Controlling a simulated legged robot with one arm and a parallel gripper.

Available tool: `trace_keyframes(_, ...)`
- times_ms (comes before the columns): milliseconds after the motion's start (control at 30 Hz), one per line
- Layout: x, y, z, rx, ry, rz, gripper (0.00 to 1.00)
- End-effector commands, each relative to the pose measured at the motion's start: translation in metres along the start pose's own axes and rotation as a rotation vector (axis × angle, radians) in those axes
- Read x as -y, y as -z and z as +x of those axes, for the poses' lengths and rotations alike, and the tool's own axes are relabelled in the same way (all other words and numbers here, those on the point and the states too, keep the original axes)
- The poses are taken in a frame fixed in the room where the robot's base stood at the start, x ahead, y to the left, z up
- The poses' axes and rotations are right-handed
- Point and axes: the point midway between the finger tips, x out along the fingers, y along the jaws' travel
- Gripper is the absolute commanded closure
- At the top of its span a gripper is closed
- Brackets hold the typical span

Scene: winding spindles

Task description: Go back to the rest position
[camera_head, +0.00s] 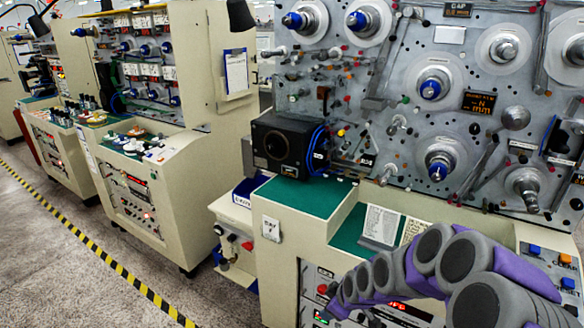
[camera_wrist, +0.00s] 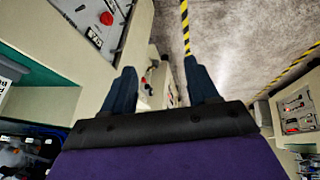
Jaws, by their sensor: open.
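My gripper (camera_wrist: 162,92) is in the wrist view, with two dark fingers set wide apart and nothing between them. It is open and empty. Beyond the fingers lie a cream cabinet side and the grey floor. In the head view my grey and purple arm reaches in from the lower right, in front of the nearest winding machine (camera_head: 290,232). The gripper end cannot be made out clearly in that view.
The nearest machine's panel (camera_head: 400,110) carries several spindles, some with blue caps (camera_head: 431,89). A green work surface (camera_head: 300,195) holds a black box (camera_head: 280,145) and paper cards (camera_head: 381,226). More machines stand left. A yellow-black floor stripe (camera_head: 95,252) borders clear floor (camera_head: 50,285).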

Motion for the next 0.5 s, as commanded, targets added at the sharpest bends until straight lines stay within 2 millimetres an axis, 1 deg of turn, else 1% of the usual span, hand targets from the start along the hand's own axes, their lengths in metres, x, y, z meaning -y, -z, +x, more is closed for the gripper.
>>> trace_keyframes(33, 0.008, 0.004, -0.018, 0.017, 0.011, 0.025, 0.41)
trace_keyframes(133, 0.029, 0.002, -0.049, 0.071, 0.05, 0.093, 0.41)
trace_keyframes(267, 0.056, -0.006, -0.089, 0.15, 0.083, 0.189, 0.41)
trace_keyframes(367, 0.076, -0.015, -0.12, 0.215, 0.095, 0.27, 0.41)
trace_keyframes(500, 0.109, -0.034, -0.162, 0.316, 0.106, 0.394, 0.41)
